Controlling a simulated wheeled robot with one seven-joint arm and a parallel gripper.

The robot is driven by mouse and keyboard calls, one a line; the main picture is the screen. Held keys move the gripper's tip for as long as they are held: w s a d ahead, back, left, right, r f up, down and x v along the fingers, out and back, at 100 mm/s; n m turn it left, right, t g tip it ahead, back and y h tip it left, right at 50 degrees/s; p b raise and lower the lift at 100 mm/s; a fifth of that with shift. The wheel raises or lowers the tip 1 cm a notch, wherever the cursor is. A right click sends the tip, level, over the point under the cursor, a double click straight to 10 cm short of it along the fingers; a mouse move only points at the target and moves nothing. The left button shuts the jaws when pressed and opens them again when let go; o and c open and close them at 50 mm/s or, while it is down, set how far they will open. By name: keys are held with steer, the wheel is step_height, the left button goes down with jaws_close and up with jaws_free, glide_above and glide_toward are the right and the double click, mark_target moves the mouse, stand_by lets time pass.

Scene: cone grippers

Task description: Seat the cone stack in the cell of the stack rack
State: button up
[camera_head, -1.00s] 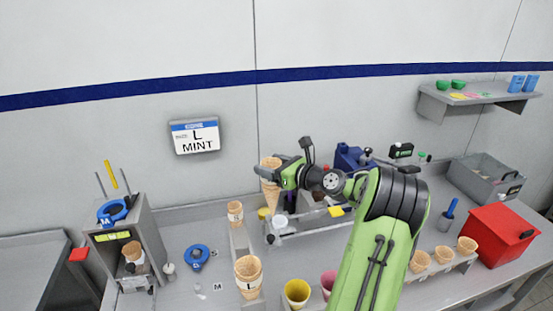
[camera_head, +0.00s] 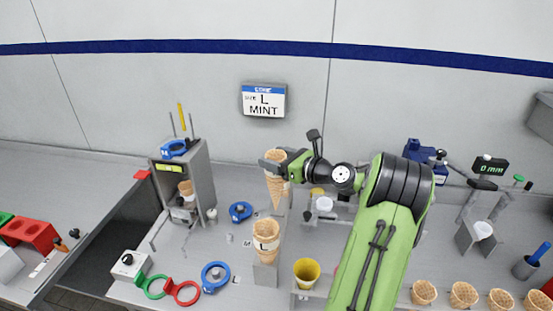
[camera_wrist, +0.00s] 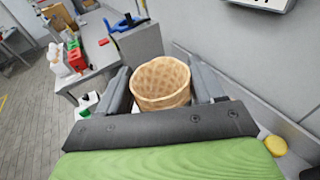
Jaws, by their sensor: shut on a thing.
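My gripper (camera_head: 276,168) is shut on a tan waffle cone stack (camera_head: 275,192), held upright with its tip down, above the bench. In the wrist view the stack's open mouth (camera_wrist: 162,80) sits between the two fingers of my gripper (camera_wrist: 163,92). Another waffle cone with an L band (camera_head: 266,236) stands in a grey stand (camera_head: 265,277) in front of and below the held stack. I cannot tell for sure which fixture is the stack rack or which cell is free. The held stack hides part of the bench behind it.
A grey dispenser housing (camera_head: 203,172) with a cone inside stands to the left. Blue rings (camera_head: 240,212) lie on the bench. A yellow cup (camera_head: 306,270) stands right of the L cone. Several cones (camera_head: 464,294) stand at front right. A "L MINT" sign (camera_head: 264,101) hangs behind.

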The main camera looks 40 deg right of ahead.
mark_target(276, 196)
steer(key=shift+f+b, duration=5.75)
steer(key=shift+b, duration=1.2)
steer(key=shift+f, duration=1.25)
steer(key=o, duration=0.9)
steer(key=shift+p, duration=0.3)
steer(key=p+v, duration=0.3)
steer(key=v, duration=1.2)
steer(key=shift+s, duration=0.4)
